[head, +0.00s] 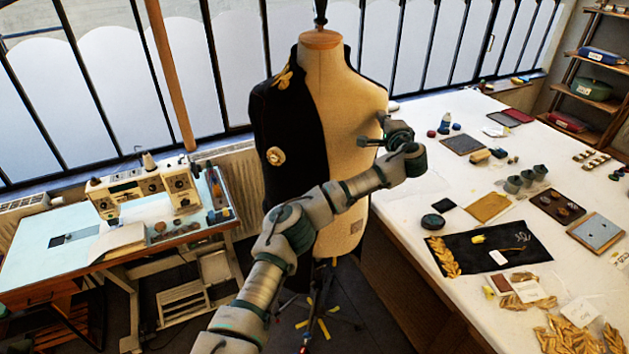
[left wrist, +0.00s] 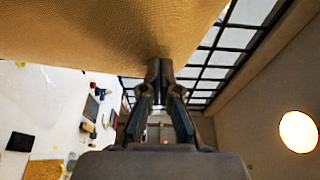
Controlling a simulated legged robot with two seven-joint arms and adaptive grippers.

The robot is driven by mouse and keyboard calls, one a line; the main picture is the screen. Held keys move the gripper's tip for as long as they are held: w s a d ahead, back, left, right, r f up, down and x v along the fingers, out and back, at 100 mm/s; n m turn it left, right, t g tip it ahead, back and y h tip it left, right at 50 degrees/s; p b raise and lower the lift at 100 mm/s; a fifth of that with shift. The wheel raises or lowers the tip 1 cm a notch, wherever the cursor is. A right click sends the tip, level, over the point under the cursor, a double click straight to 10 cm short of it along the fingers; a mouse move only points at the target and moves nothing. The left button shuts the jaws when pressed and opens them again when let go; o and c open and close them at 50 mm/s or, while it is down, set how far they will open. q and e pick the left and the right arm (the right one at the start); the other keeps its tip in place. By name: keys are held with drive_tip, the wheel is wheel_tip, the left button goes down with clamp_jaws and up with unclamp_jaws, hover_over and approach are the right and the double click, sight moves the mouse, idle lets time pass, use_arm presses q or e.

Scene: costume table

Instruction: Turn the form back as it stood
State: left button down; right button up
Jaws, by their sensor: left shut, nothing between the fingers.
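The dress form (head: 338,95) stands upright in the middle of the head view, with a tan bare right half and a dark jacket half (head: 287,120) with gold trim on its left. Its tan surface also fills the top of the left wrist view (left wrist: 90,30). My left gripper (head: 382,132) is at the form's right side, at chest height, its fingers shut and empty. In the left wrist view the shut fingertips (left wrist: 160,68) meet the form's edge in the picture; I cannot tell whether they touch it. My arm hides part of the lower torso. My right gripper is out of view.
A white work table (head: 400,205) with cloth, gold trims and small pots lies close on the right. A sewing machine (head: 145,193) stands on a pale blue table at the left. Windows are behind the form. Dark floor with yellow marks surrounds the stand's base.

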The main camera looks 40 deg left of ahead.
sight(385, 109)
use_arm(q)
drive_tip(key=w+a+p, duration=0.1)
drive_tip(key=p, duration=0.1)
drive_tip(key=w+p, duration=0.1)
drive_tip(key=w, duration=0.1)
drive_tip(key=shift+w+a+p, duration=0.1)
drive_tip(key=shift+a+p, duration=0.3)
drive_tip(key=shift+w+a+r+p, duration=0.2)
drive_tip(key=shift+w+p, duration=0.2)
drive_tip(key=shift+p, duration=0.2)
drive_tip(key=shift+w+a+r+p, duration=0.1)
drive_tip(key=shift+w+a+p, duration=0.1)
drive_tip(key=shift+w+p, duration=0.3)
drive_tip(key=shift+w+a+f+p, duration=0.3)
drive_tip(key=shift+w+p, duration=0.2)
drive_tip(key=shift+p, duration=0.1)
drive_tip(key=shift+a+f, duration=0.15)
drive_tip(key=shift+f, duration=0.05)
